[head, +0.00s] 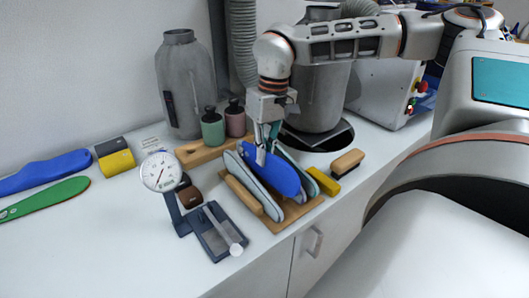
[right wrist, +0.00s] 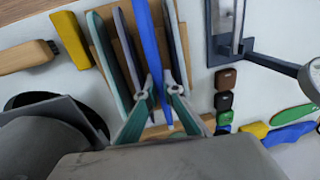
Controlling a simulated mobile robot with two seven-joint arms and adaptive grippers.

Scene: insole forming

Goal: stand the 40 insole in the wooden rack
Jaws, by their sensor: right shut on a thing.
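My right gripper (head: 265,150) is shut on a blue insole (head: 276,178) by its upper part and holds it upright over the wooden rack (head: 300,212). In the right wrist view the blue insole (right wrist: 147,35) stands edge-on between my fingertips (right wrist: 157,85). It is among other upright insoles: a grey one (head: 250,182) on one side, and a green one (right wrist: 108,62) and a thin greyish one (right wrist: 126,45) on the other. Its lower edge is hidden, so I cannot tell whether it touches the rack. No size number is readable. My left gripper is out of view.
A dial gauge (head: 160,173) on a dark base stands left of the rack. A yellow block (head: 323,181) and a wooden brush (head: 348,162) lie to its right. Two bottles (head: 213,130) stand behind. Blue (head: 45,172) and green (head: 45,198) insoles lie far left.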

